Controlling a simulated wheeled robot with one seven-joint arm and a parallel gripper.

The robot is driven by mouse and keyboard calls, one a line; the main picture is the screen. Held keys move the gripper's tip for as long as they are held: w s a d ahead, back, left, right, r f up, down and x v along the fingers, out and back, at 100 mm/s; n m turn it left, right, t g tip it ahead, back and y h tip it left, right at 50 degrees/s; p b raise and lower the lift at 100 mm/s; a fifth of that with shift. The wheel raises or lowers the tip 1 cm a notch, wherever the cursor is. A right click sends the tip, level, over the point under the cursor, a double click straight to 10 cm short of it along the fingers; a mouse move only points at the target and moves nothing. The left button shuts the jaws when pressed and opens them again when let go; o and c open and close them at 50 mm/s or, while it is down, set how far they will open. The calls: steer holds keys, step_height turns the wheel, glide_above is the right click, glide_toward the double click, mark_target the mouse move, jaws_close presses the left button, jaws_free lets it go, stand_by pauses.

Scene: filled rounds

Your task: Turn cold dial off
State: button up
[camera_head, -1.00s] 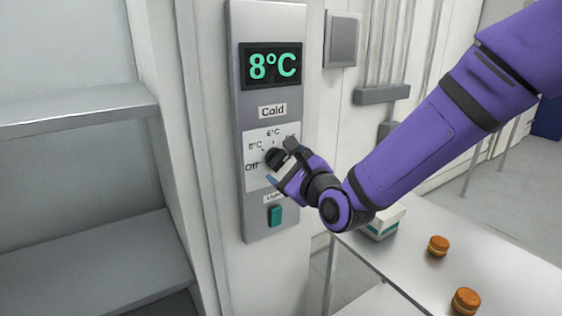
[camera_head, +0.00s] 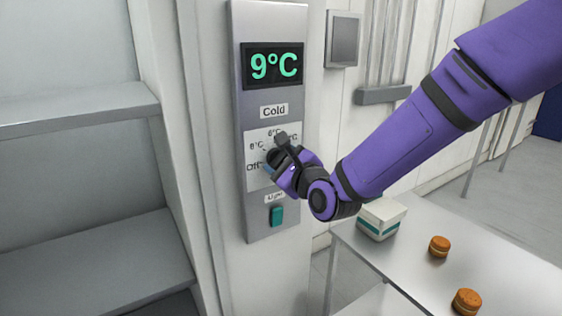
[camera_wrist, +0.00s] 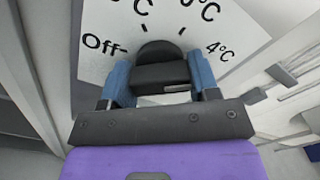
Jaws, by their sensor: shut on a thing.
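The cold dial (camera_wrist: 158,68) is a dark round knob with a raised grip on a white scale plate (camera_head: 258,181) marked Off, 8°C, 6°C and 4°C. In the wrist view it sits between the two blue fingers of my gripper (camera_wrist: 160,80), which is shut on it. In the head view my gripper (camera_head: 274,156) is at the plate and hides most of the dial. I cannot tell which mark the dial points to. The display (camera_head: 273,66) above the "Cold" label (camera_head: 274,111) reads 9°C in green.
A teal light switch (camera_head: 277,216) is below the dial on the same metal panel (camera_head: 254,222). Metal shelves (camera_head: 80,120) stand at left. A steel table (camera_head: 400,258) at lower right holds a white-and-teal box (camera_head: 381,219) and two round orange-brown items (camera_head: 439,246).

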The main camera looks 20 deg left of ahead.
steer(key=n, duration=0.3)
steer(key=shift+n, duration=0.3)
steer(key=n, duration=0.4)
steer(key=shift+n, duration=0.3)
steer(key=n, duration=0.3)
steer(key=shift+n, duration=0.3)
steer(key=n, duration=0.4)
steer(key=shift+n, duration=0.3)
steer(key=n, duration=0.7)
steer(key=shift+f, duration=0.1)
steer(key=n, duration=0.6)
steer(key=shift+n, duration=0.3)
